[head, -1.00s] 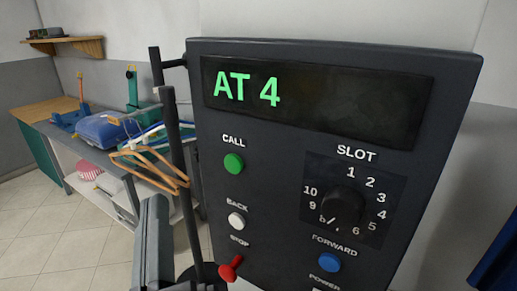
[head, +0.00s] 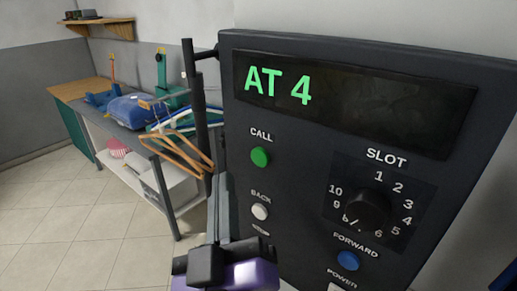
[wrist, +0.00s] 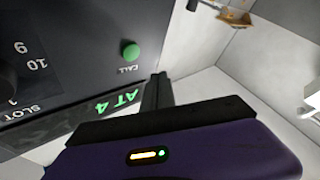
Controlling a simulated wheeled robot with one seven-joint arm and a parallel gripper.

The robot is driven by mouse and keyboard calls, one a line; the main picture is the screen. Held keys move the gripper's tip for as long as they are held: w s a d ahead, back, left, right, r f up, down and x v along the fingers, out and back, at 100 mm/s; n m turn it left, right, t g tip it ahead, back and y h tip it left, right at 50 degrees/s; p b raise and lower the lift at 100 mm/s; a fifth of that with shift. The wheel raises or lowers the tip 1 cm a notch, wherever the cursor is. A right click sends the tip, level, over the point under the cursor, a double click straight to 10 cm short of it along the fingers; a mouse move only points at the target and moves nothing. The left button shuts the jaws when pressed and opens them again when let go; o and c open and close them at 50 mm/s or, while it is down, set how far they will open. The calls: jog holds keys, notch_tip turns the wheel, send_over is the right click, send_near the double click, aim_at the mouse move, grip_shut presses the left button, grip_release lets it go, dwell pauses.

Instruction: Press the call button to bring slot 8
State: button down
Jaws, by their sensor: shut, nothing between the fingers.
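The dark control panel (head: 300,150) stands close in front of me, its display (head: 350,100) reading "AT 4" in green. The green CALL button (head: 260,157) is on its left side; in the wrist view the CALL button (wrist: 130,50) shows upside down, just beyond my fingers. The slot knob (head: 366,209) points to the lower left, near a partly hidden number past 9. My gripper (head: 223,180) is shut and empty, below and left of the CALL button and apart from it; it also shows in the wrist view (wrist: 157,82).
A white BACK button (head: 261,212) sits under CALL, and a blue FORWARD button (head: 348,261) is lower right. A dark post (head: 195,110) stands beside the panel's left edge. Orange hangers (head: 185,155) and a table (head: 90,110) are behind.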

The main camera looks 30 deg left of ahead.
aim_at(260, 157)
jog(key=shift+w+d+p, duration=0.2)
jog(key=shift+w+p, duration=0.85)
jog(key=shift+w, duration=1.25)
jog(key=shift+w, duration=0.4)
jog(key=shift+w+p, duration=0.45)
jog(key=shift+p, duration=0.05)
dwell(0.8)
jog(key=shift+s, duration=0.15)
jog(key=shift+s+b, duration=0.6)
jog(key=shift+s, duration=0.1)
jog(key=shift+s, duration=0.15)
